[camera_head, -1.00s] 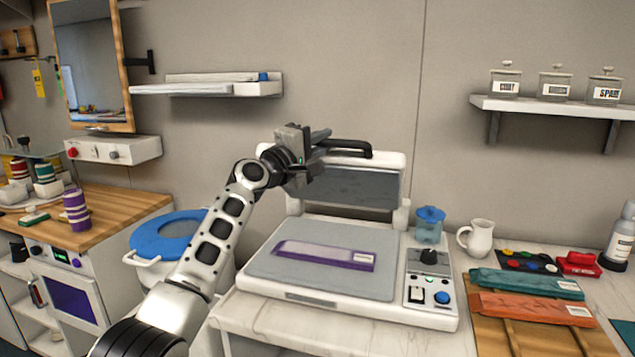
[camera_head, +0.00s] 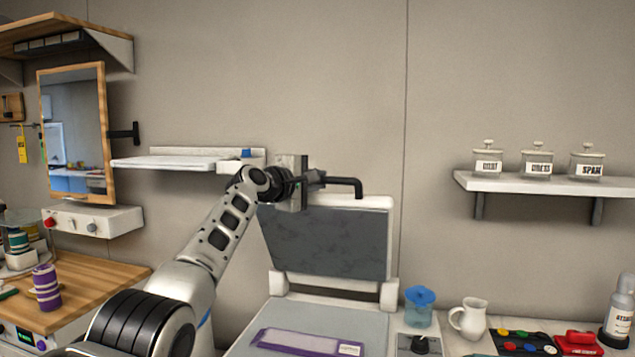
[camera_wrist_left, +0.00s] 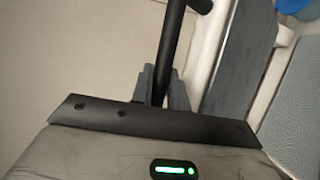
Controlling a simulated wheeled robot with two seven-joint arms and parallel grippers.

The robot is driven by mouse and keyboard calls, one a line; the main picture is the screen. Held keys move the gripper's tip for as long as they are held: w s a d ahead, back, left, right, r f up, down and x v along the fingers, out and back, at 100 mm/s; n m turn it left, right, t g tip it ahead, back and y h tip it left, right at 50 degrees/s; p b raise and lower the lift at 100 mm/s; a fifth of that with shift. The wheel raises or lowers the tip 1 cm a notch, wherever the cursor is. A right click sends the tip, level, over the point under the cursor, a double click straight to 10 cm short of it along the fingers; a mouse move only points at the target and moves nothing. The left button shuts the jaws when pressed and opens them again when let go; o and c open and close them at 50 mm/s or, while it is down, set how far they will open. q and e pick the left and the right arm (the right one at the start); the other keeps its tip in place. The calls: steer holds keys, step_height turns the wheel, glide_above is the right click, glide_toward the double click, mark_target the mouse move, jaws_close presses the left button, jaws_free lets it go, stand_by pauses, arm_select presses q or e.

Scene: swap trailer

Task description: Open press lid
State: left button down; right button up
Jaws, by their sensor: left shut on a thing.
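The press lid (camera_head: 330,243) stands raised at the back of the press, its dark plate facing forward. Its black handle (camera_head: 343,182) runs along the lid's top edge. My left gripper (camera_head: 312,182) is shut on the left part of this handle. In the left wrist view the handle (camera_wrist_left: 170,50) passes between the fingers of the gripper (camera_wrist_left: 163,88). The press base (camera_head: 365,322) lies below, with a purple-edged pouch (camera_head: 305,342) on it. My right gripper is not in view.
A wall shelf (camera_head: 170,163) is close behind my left arm. A blue-lidded jar (camera_head: 418,308) and a white jug (camera_head: 469,318) stand right of the press. A shelf with labelled jars (camera_head: 540,186) is at the right. The wall stands behind the lid.

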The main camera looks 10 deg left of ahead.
arm_select(q)
steer(key=c, duration=1.4)
jaws_free()
steer(key=shift+o, duration=0.2)
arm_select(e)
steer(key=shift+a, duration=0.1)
arm_select(q)
steer(key=shift+s, duration=0.1)
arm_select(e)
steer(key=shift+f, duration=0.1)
arm_select(q)
steer(key=shift+s+a+b, duration=0.2)
steer(key=shift+s+b, duration=0.1)
steer(key=shift+b, duration=0.05)
steer(key=b+v, duration=0.5)
steer(key=v, duration=1)
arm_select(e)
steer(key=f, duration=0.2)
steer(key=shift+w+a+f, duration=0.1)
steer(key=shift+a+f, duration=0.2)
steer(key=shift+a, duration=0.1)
